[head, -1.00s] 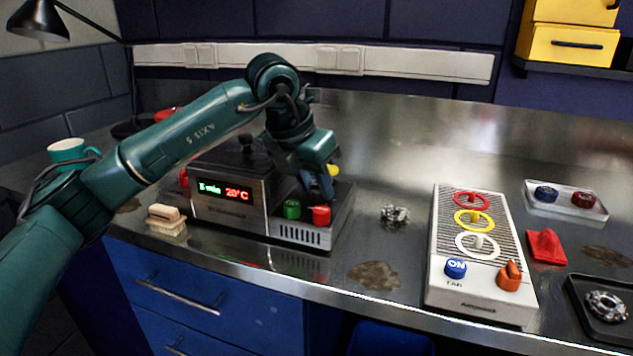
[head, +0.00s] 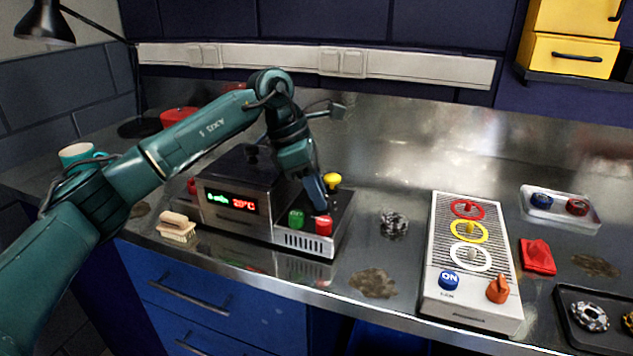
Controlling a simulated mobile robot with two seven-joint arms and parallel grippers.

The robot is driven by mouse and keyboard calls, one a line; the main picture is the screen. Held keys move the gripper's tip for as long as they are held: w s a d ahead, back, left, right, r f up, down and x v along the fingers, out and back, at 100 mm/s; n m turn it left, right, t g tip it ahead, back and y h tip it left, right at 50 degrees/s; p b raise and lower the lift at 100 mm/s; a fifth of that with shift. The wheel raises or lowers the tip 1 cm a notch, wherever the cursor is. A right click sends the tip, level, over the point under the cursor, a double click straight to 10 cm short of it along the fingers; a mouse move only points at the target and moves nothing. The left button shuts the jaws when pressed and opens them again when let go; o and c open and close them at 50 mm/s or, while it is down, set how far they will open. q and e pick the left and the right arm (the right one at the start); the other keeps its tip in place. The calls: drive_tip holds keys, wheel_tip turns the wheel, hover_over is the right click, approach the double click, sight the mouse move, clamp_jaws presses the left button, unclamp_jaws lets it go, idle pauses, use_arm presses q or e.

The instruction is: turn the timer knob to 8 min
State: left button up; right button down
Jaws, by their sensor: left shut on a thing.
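A dark metal box (head: 262,232) with a lit display (head: 230,202) stands on the bench at centre left. The display shows a green minutes reading, too blurred to read surely, and a red 20°C. On its right part are a green knob (head: 296,219), a red knob (head: 324,225) and a yellow knob (head: 332,180). My left gripper (head: 320,207) points down between them, just behind the red knob, and is shut on a small part there, apparently the timer knob. The fingers hide that part. My right gripper is out of view.
A white panel (head: 436,285) with coloured rings, a blue ON button and an orange knob stands to the right. A brush (head: 176,227) lies front left of the box. A metal scrap (head: 393,223) lies between box and panel. A black tray (head: 570,334) sits far right.

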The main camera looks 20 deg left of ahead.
use_arm(q)
drive_tip(key=shift+w+r+m+g+p, duration=0.15)
drive_tip(key=shift+m+g+p, duration=0.3)
drive_tip(key=shift+m, duration=0.65)
drive_tip(key=o, duration=1)
drive_tip(key=shift+c, duration=0.2)
drive_tip(key=v, duration=1.3)
